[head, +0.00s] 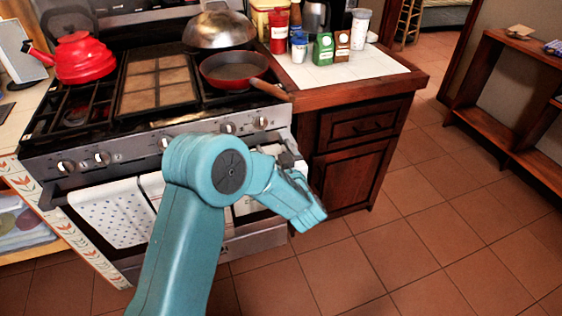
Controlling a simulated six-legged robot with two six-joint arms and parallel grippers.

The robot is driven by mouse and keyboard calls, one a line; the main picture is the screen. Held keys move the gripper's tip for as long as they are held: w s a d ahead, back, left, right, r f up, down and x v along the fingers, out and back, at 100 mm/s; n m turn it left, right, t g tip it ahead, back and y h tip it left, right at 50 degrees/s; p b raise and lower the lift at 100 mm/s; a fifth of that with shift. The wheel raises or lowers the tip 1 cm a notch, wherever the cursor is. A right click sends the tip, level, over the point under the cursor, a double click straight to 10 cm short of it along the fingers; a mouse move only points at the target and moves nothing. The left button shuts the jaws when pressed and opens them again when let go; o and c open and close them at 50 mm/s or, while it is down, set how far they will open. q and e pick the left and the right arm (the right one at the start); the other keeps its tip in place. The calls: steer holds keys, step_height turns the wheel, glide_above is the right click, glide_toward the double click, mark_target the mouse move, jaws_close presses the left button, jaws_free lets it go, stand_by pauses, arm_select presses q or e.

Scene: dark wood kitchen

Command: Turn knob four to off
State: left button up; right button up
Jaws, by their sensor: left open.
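The stove (140,160) stands at the left with a row of several round knobs along its front panel. Two knobs are at the left end, at the leftmost knob (66,166) and its neighbour (102,158). A middle knob (165,141) shows just above my arm's joint. At the right are a knob (228,128), fourth from the left, and the rightmost knob (260,122). Their exact settings are too small to read. My left gripper (289,157) is open, in front of the stove's right end, below and right of the rightmost knob, apparently holding nothing. My right gripper is out of view.
A red kettle (83,58), a domed metal lid (219,29) and a red pan (234,70) sit on the stovetop. The pan's handle (271,90) juts over the front edge. Towels (112,212) hang below the panel. The tiled floor (430,210) at right is clear.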

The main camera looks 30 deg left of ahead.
arm_select(q)
steer(key=v, duration=0.5)
stand_by(0.3)
